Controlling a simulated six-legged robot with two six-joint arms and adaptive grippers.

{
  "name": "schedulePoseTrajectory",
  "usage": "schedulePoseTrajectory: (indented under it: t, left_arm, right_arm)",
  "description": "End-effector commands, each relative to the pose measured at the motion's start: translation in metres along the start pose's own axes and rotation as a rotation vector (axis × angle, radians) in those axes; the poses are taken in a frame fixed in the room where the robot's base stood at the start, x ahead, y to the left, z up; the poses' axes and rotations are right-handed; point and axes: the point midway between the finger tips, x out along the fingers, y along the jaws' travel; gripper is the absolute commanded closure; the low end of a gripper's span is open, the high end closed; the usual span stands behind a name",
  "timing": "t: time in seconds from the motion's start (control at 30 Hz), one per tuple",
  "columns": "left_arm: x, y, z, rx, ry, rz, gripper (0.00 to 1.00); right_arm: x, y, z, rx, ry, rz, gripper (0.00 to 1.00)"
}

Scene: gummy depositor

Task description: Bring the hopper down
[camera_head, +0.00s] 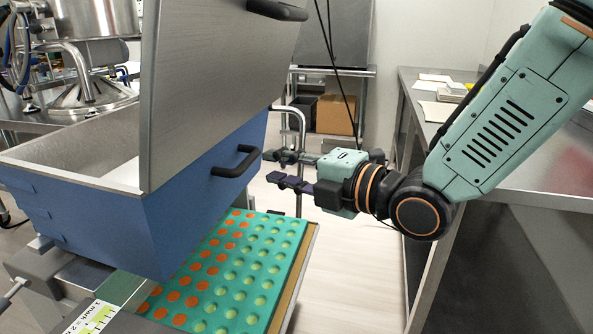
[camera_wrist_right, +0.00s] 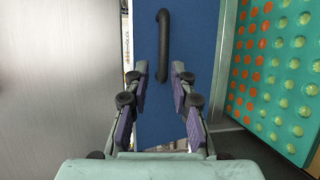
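The hopper (camera_head: 110,215) is a blue, open-topped box with a grey metal interior, standing over the near end of a mould tray. A black bar handle (camera_head: 236,162) sticks out of its right side. My right gripper (camera_head: 271,167) is a little right of that handle, fingers pointing at it. In the right wrist view, the open fingers (camera_wrist_right: 159,70) are spread with the handle (camera_wrist_right: 162,46) ahead of the gap between them. They appear apart from it and hold nothing. My left gripper is not in view.
A raised grey lid panel (camera_head: 215,75) with its own black handle (camera_head: 277,10) stands over the hopper. The teal mould tray (camera_head: 300,232) has orange-filled and greenish cavities. A steel table (camera_head: 500,180) stands on the right under my right arm. Floor shows between.

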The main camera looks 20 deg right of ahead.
Motion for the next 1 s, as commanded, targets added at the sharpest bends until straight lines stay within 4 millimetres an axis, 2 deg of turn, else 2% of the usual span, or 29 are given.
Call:
schedulePoseTrajectory:
  t: [0.4,0.83,0.93,1.0]
  left_arm:
    - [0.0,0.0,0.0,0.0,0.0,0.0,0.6]
    - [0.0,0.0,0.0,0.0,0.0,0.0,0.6]
    - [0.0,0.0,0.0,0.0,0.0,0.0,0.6]
    - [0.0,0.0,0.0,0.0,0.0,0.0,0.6]
  right_arm:
    - [-0.026,0.001,0.0,0.002,-0.001,0.003,0.76]
    - [-0.029,0.0,-0.001,0.0,0.002,0.001,0.76]
    - [-0.029,-0.004,-0.001,0.014,0.0,-0.009,0.83]
    - [-0.028,-0.018,0.0,0.068,-0.008,-0.045,0.89]
